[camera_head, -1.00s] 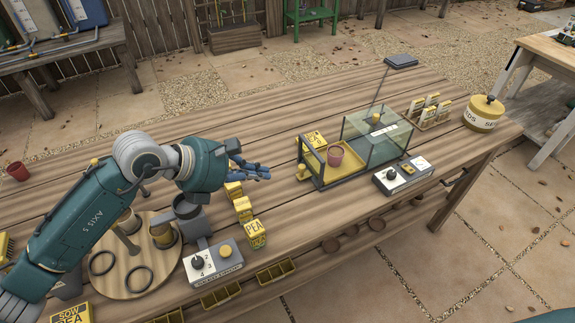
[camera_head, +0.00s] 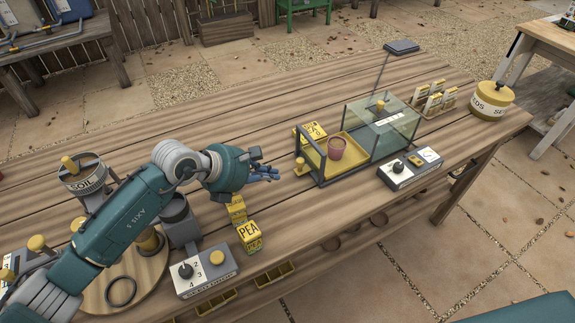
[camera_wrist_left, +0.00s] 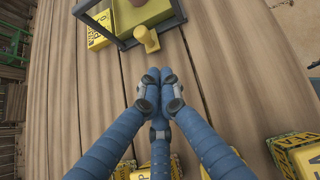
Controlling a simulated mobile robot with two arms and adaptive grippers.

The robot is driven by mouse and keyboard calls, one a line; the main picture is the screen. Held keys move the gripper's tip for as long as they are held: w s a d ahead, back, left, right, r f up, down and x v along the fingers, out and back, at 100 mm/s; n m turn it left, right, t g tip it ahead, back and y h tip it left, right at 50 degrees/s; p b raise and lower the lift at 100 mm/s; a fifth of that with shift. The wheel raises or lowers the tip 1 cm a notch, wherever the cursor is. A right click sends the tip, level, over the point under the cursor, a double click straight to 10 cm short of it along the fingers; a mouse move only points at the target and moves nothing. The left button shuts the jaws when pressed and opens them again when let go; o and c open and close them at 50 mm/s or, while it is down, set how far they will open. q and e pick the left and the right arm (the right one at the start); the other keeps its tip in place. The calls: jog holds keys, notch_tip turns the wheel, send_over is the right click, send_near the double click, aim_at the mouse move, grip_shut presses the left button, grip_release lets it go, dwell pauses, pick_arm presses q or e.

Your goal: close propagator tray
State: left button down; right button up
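The propagator is a dark-framed box with a glass cover (camera_head: 385,125) over its right part. Its yellow tray (camera_head: 318,156) sticks out at the left end, with a pink pot (camera_head: 336,148) on it. A yellow knob (camera_head: 300,166) is at the tray's left end; it also shows in the left wrist view (camera_wrist_left: 146,38). My left gripper (camera_head: 272,174) is a short way left of the knob, apart from it. In the left wrist view its blue fingers (camera_wrist_left: 158,88) are drawn together with nothing visible between them. My right gripper is out of view.
Yellow pea boxes (camera_head: 249,236) stand just below my left gripper. A yellow box (camera_head: 310,132) is behind the tray. A control box (camera_head: 410,168) sits in front of the propagator, and a seed dial box (camera_head: 205,272) is nearer. A round tin (camera_head: 490,100) stands far right.

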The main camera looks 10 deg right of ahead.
aim_at(299, 170)
pick_arm(q)
jog(key=d, duration=0.1)
jog(key=w+d+f, duration=0.1)
jog(key=w+d+p, duration=0.1)
jog(key=shift+d+f, duration=0.2)
jog(key=shift+d, duration=0.15)
jog(key=shift+w+d+f, duration=0.15)
jog(key=shift+w+d, duration=0.25)
jog(key=shift+d, duration=0.25)
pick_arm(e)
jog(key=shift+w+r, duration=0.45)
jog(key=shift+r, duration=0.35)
